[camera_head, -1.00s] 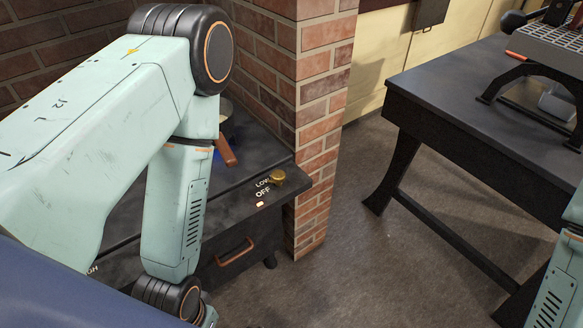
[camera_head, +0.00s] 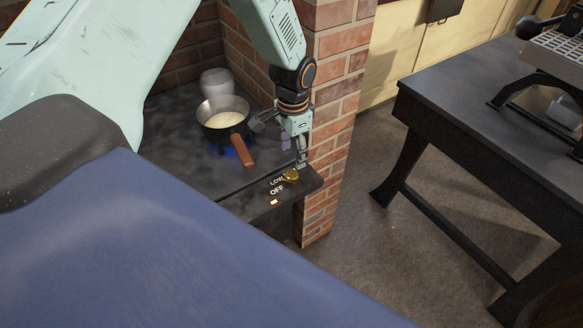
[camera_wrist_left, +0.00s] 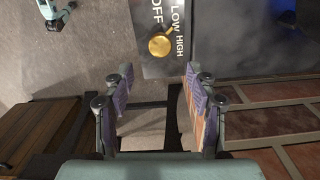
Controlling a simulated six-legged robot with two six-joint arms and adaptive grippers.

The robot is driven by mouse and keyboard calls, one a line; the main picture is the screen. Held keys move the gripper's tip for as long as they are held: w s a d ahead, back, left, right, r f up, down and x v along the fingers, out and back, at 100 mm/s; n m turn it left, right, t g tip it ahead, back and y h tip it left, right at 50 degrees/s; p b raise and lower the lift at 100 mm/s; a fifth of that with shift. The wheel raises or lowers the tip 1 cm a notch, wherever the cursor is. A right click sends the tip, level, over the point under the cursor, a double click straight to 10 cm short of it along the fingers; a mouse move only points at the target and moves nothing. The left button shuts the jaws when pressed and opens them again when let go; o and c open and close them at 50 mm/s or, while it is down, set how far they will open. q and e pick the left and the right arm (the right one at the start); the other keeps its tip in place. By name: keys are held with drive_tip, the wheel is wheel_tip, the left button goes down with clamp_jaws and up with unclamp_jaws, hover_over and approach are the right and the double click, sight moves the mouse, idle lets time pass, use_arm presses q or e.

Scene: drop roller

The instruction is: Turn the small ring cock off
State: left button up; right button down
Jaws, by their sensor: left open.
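The small ring cock is a brass knob (camera_head: 291,176) at the front right corner of the dark stove top, beside the labels LOW and OFF. It also shows in the left wrist view (camera_wrist_left: 161,44), ahead of the fingers, with LOW, HIGH and OFF printed around it. I cannot tell its exact setting. Blue flame (camera_head: 228,151) shows under the pan. My left gripper (camera_head: 281,143) is open and empty just behind and above the knob, close to the brick pillar. In the left wrist view the knob lies beyond the gap between the purple-padded fingertips (camera_wrist_left: 158,76), not between them.
A pan (camera_head: 222,112) with pale contents sits on the burner, its brown handle (camera_head: 243,151) pointing forward. A whitish vessel (camera_head: 215,82) stands behind it. The brick pillar (camera_head: 333,125) is right beside my gripper. A dark table (camera_head: 490,120) stands right, across open floor.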

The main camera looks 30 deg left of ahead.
sight(291, 174)
use_arm(q)
drive_tip(key=shift+f, duration=0.15)
drive_tip(key=f, duration=0.3)
drive_tip(key=f+b, duration=0.1)
drive_tip(key=f, duration=0.2)
drive_tip(key=shift+s+a+f, duration=0.1)
drive_tip(key=shift+a+f, duration=0.1)
drive_tip(key=shift+d+f, duration=0.15)
drive_tip(key=shift+f, duration=0.25)
drive_tip(key=c, duration=1.1)
